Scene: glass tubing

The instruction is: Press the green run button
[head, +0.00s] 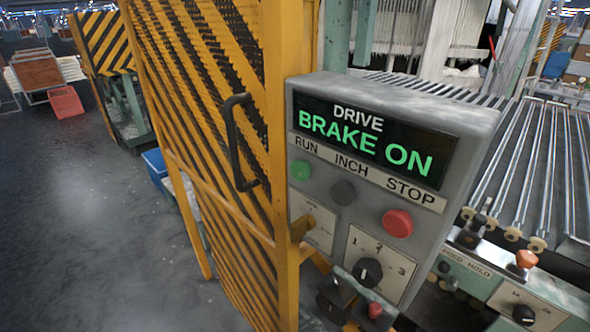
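The green run button (300,170) is a round button under the label RUN, at the left of the grey control box (465,122). A dark grey inch button (343,192) and a larger red stop button (397,223) sit to its right in a descending row. The display (375,140) above them reads DRIVE and BRAKE ON in lit letters. Nothing covers the green button. Neither of my grippers can be made out in the head view.
A yellow-framed mesh guard (215,110) with a black handle (236,140) stands close left of the box. Below the buttons is a black rotary knob (368,271) on a numbered plate. Levers and a roller bed (540,160) lie right. Open floor (80,230) is at left.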

